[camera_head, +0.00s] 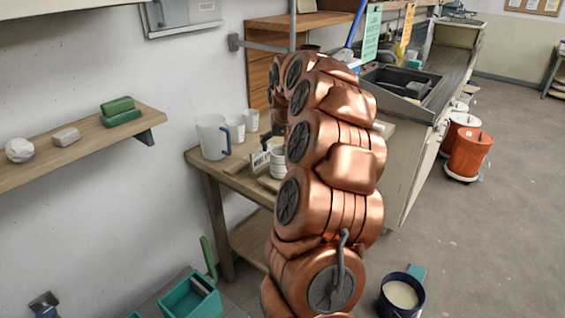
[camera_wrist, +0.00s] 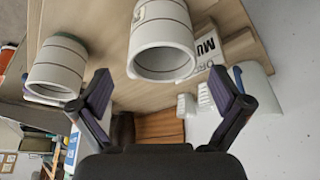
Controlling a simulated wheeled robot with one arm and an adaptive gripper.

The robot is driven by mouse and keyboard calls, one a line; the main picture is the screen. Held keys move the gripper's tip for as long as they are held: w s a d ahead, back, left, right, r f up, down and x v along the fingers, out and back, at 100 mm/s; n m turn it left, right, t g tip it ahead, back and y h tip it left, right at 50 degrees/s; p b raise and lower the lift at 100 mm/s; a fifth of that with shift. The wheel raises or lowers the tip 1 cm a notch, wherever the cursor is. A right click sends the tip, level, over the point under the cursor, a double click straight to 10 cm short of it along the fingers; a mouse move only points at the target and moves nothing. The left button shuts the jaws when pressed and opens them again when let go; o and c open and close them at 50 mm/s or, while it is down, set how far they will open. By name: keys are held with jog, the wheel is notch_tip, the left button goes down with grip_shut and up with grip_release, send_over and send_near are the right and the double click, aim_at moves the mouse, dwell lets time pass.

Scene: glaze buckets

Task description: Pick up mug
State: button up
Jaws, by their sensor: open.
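In the wrist view, a white mug with thin dark rings (camera_wrist: 162,38) lies ahead between my fingers, its round opening facing me. A second white ringed mug (camera_wrist: 58,66) with a greenish edge is to the left. My gripper (camera_wrist: 160,80) is open and empty, with its two dark fingers spread on either side of the nearer mug's opening. I cannot tell whether they touch it. In the head view a white ringed mug (camera_head: 278,161) shows on the wooden table (camera_head: 204,164), partly hidden by my arm. My gripper is mostly hidden there.
A white pitcher with a blue handle (camera_head: 211,138) and small white cups (camera_head: 235,128) stand at the table's left. A lettered sign (camera_head: 260,160) is close beside the mug. A wall shelf (camera_head: 75,145) is at left. Buckets (camera_head: 468,153) stand on the floor at right.

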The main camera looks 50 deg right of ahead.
jog(key=shift+p+x, duration=1.15)
jog(key=shift+x, duration=1.8)
jog(key=shift+w+r, duration=0.1)
jog(key=shift+c, duration=0.2)
jog(key=c, duration=1.4)
jog(key=shift+r, duration=0.1)
